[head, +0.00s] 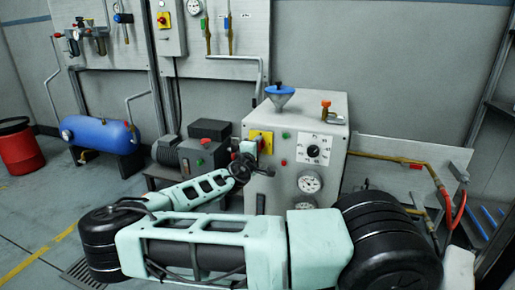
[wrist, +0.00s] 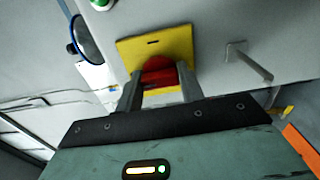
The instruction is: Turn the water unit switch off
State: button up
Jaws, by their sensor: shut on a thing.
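The water unit (head: 305,120) is a light grey cabinet in the middle of the head view. Its switch is a red knob (wrist: 166,72) on a yellow plate (wrist: 158,45), which also shows on the cabinet's front left in the head view (head: 263,136). My gripper (wrist: 158,86) is at the plate with a finger on each side of the red knob, shut on it. In the head view, my gripper (head: 252,158) covers the lower part of the switch. The knob's turn angle is hard to tell.
A green button (head: 285,134), a round dial (head: 314,150) and gauges (head: 310,183) sit right of the switch. A blue funnel (head: 280,94) stands on top. A dark motor with a box (head: 209,130) and a blue tank (head: 100,133) stand to the left.

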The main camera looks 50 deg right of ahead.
jog(key=o, duration=1)
jog(key=shift+a, duration=0.1)
jog(key=v, duration=1.7)
jog(key=shift+p, duration=0.3)
jog(key=shift+s+a+f, duration=0.1)
jog(key=shift+a, duration=0.05)
